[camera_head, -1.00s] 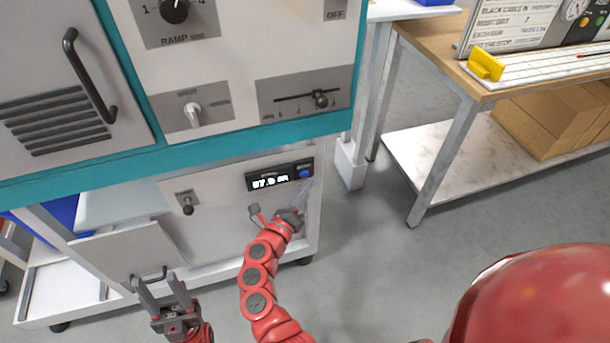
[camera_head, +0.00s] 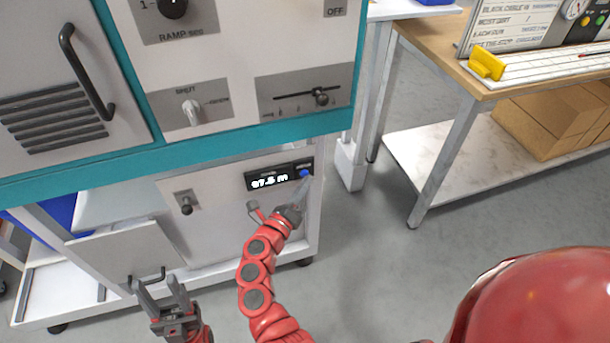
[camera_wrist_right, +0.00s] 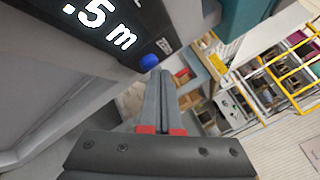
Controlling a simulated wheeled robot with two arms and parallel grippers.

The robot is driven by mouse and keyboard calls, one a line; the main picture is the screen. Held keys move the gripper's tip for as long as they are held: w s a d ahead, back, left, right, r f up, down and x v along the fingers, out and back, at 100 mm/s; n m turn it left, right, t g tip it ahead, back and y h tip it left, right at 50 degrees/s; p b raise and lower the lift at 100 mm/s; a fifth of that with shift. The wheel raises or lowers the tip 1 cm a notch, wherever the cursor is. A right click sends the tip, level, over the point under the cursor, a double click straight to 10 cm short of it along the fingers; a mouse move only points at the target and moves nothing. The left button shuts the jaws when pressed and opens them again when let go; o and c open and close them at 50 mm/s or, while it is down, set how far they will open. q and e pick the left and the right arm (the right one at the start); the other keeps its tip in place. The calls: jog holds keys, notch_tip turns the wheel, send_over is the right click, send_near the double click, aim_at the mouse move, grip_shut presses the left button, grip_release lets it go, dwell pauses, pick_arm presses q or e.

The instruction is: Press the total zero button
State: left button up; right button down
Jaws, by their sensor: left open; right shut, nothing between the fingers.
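The blue button (camera_head: 305,173) sits at the right end of a black counter panel on the front of the machine's lower white box. The lit display (camera_head: 268,180) beside it ends in ".5 m". In the right wrist view the button (camera_wrist_right: 149,61) is just beyond my fingertips. My right gripper (camera_head: 304,186) is shut and empty, its tips just below the button; I cannot tell whether they touch it. The closed fingers also show in the right wrist view (camera_wrist_right: 158,80). My left gripper (camera_head: 158,286) is open and empty, low at the left.
A small toggle lever (camera_head: 186,204) is left of the display. The teal-edged control panel (camera_head: 240,145) overhangs above. A wooden workbench (camera_head: 450,65) with a yellow block (camera_head: 487,64) stands to the right. Grey floor between is clear.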

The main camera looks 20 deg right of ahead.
jog(key=shift+w, duration=0.35)
jog(key=shift+s+b, duration=0.1)
jog(key=shift+b, duration=0.2)
jog(key=shift+s, duration=0.75)
jog(key=s, duration=0.5)
dwell(0.4)
dwell(0.6)
